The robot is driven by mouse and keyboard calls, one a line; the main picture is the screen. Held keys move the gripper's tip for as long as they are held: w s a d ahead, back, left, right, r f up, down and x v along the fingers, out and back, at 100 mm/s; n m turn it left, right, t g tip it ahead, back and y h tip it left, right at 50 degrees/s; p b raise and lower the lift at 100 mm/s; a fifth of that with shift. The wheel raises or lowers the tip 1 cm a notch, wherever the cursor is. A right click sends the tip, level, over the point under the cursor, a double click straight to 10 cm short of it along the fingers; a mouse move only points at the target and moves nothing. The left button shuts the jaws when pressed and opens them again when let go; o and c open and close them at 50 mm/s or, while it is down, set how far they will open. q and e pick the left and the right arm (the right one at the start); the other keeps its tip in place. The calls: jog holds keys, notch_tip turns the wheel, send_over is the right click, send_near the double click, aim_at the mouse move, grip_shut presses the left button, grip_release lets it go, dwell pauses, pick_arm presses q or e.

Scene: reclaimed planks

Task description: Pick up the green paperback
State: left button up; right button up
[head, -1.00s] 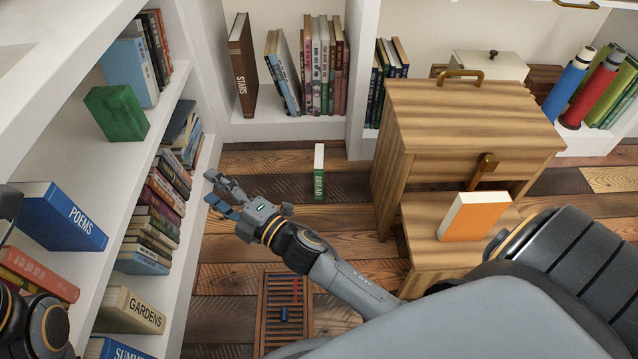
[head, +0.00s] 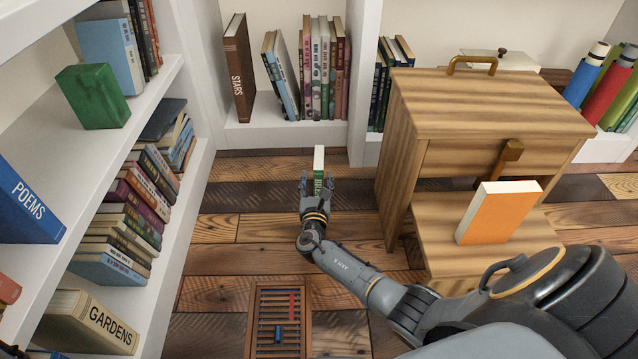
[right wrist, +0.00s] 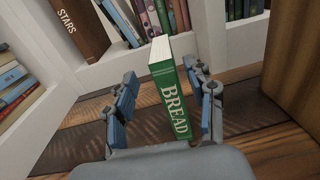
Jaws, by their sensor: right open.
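The green paperback (head: 319,165), with BREAD on its spine, stands upright on the plank floor. In the right wrist view the green paperback (right wrist: 172,92) shows its spine and pale top page edges. My right gripper (head: 317,183) is open at the book, hiding its lower part in the head view. In the right wrist view the open fingers (right wrist: 165,105) stand on either side of the book, with a gap visible on the left. My left gripper is out of view.
A wooden cabinet (head: 480,110) stands to the right, with an orange book (head: 497,212) on its lower step. White shelves with books line the left and back. A green block-like object (head: 93,97) sits on the left shelf. A slatted floor grate (head: 262,320) lies in front.

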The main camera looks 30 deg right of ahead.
aim_at(319, 157)
jog(key=b+x, duration=0.1)
jog(key=x, duration=0.2)
jog(key=shift+d, duration=0.1)
jog(key=b+x, duration=0.3)
jog(key=x, duration=0.1)
jog(key=shift+w+d+r+b, duration=0.2)
jog(key=shift+d+b, duration=0.1)
jog(key=shift+b, duration=0.1)
jog(key=shift+w+d+r, duration=0.15)
jog(key=shift+w+d, duration=0.05)
jog(key=shift+w, duration=0.05)
grip_shut()
jog(key=shift+r, duration=0.1)
